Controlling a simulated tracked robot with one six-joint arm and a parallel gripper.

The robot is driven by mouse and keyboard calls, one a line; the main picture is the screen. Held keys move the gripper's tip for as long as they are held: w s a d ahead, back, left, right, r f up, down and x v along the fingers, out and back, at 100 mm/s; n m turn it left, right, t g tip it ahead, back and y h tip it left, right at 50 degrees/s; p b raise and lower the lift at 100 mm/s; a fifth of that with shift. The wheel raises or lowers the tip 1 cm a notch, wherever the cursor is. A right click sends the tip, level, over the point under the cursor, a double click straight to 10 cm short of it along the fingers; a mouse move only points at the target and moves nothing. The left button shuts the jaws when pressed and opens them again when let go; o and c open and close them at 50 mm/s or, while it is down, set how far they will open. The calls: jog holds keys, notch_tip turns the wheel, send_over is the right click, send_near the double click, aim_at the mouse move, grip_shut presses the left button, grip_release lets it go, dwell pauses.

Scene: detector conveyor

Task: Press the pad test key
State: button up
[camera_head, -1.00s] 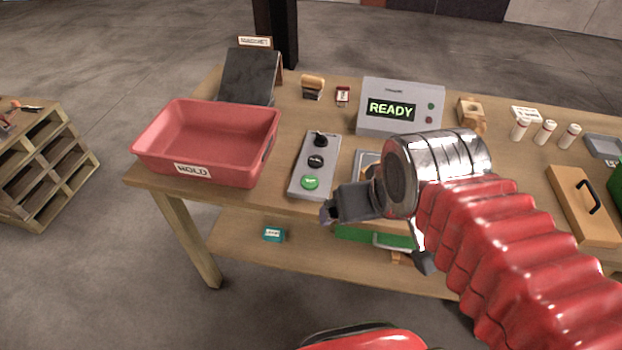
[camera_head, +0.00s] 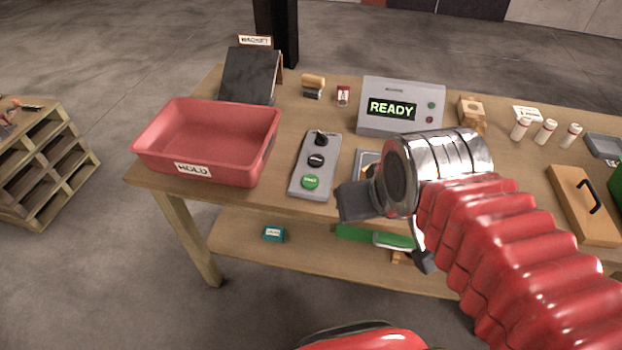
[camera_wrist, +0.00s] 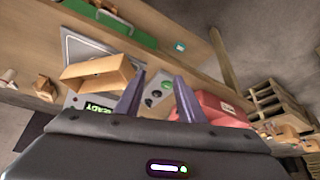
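A grey control strip (camera_head: 328,151) lies on the table, with a green button (camera_head: 310,181) nearest the front edge, a black button (camera_head: 316,160) behind it and a black knob (camera_head: 321,138) at the far end. The labels are too small to read, so I cannot tell which is the pad test key. The strip (camera_wrist: 148,84) also shows in the wrist view, beyond and between my fingers. My gripper (camera_head: 346,203) is right of the green button, apart from it. In the wrist view my gripper's (camera_wrist: 159,76) two fingers are apart with nothing between them.
The red HOLD bin (camera_head: 178,172) stands left of the strip. A grey box with a READY display (camera_head: 391,109) stands behind. A grey plate (camera_head: 366,156) is partly hidden by my arm, and an open tan box (camera_wrist: 100,71) sits near it in the wrist view.

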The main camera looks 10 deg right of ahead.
grip_shut()
dwell(0.7)
